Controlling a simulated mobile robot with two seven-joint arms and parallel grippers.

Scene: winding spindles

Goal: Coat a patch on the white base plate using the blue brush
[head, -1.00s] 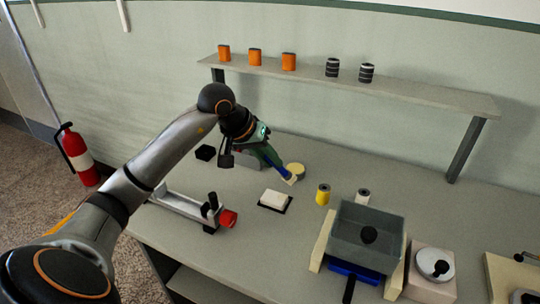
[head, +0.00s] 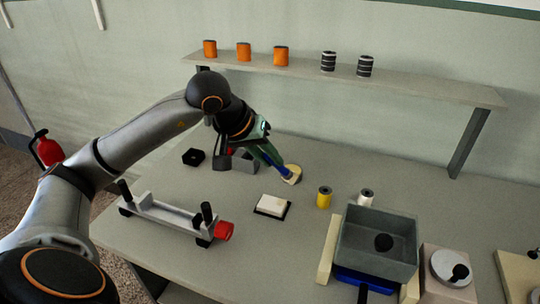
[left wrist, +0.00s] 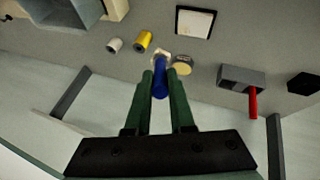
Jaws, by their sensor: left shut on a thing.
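The blue brush (head: 273,162) is held between the green fingers of my left gripper (head: 266,155). It slants down, and its pale head lies beside the round cream-topped pot (head: 294,168); I cannot tell whether they touch. In the left wrist view the brush (left wrist: 160,86) sits between the fingers (left wrist: 160,76), with its head next to the pot (left wrist: 183,67). The white base plate (head: 271,204) lies on a black-edged pad in front of the brush, apart from it. It also shows in the left wrist view (left wrist: 195,22). My right gripper is out of view.
A yellow spool (head: 324,198) and a white spool (head: 365,198) stand right of the plate. A grey bin (head: 372,259) is at front right. A grey block (head: 244,164) and a black block (head: 193,157) stand left of the brush. A rail fixture (head: 165,212) lies front left.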

